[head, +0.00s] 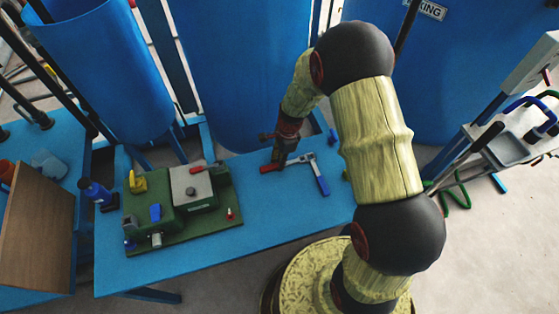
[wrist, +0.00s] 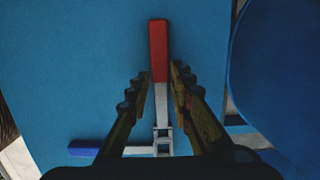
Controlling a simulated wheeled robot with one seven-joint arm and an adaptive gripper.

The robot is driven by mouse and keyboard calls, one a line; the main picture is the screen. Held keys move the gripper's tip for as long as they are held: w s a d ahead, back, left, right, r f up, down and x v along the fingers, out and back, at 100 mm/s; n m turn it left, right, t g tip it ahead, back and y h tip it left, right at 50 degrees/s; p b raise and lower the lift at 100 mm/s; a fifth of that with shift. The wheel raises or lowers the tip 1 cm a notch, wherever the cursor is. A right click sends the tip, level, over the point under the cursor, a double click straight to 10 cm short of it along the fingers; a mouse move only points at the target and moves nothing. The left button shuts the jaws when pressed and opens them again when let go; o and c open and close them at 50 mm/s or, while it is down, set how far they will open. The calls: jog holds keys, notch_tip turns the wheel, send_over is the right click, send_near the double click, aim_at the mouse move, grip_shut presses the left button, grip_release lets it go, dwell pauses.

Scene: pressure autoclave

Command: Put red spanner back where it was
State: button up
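The red spanner (head: 270,168) lies flat on the blue table. In the wrist view its red handle (wrist: 158,50) points away from me and its grey shaft runs back between my fingers. My gripper (head: 280,158) is low over it, pointing down. In the wrist view my gripper (wrist: 159,76) is open, with the fingers on either side of the shaft near the handle and a gap at each side. I cannot tell whether the fingertips reach down to the table. A blue-handled spanner (head: 322,186) lies at its grey end, heads meeting or overlapping; its blue handle (wrist: 85,150) is lower left in the wrist view.
A green machine (head: 180,225) with a grey block, a yellow part and a small red lever stands left on the blue table (head: 270,215). Large blue tanks (head: 245,70) rise behind it. Bare table lies in front of the spanners. A tool stand (head: 520,135) is at right.

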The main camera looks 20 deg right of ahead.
jog(key=o, duration=0.3)
jog(key=shift+r, duration=0.1)
jog(key=s+d+r+n+t+p, duration=0.1)
jog(key=s+r+n+p, duration=0.2)
jog(key=r, duration=1.3)
jog(key=s+r+n+t+p, duration=0.1)
jog(key=s+r+n, duration=0.3)
jog(key=r, duration=1.1)
jog(key=s+r+n+t+h, duration=0.1)
jog(key=s+r+n+t, duration=0.2)
jog(key=s+r+n, duration=0.8)
jog(key=s, duration=0.4)
jog(key=shift+d+r+t+h, duration=0.25)
jog(key=shift+t+h, duration=0.05)
jog(key=shift+h, duration=0.1)
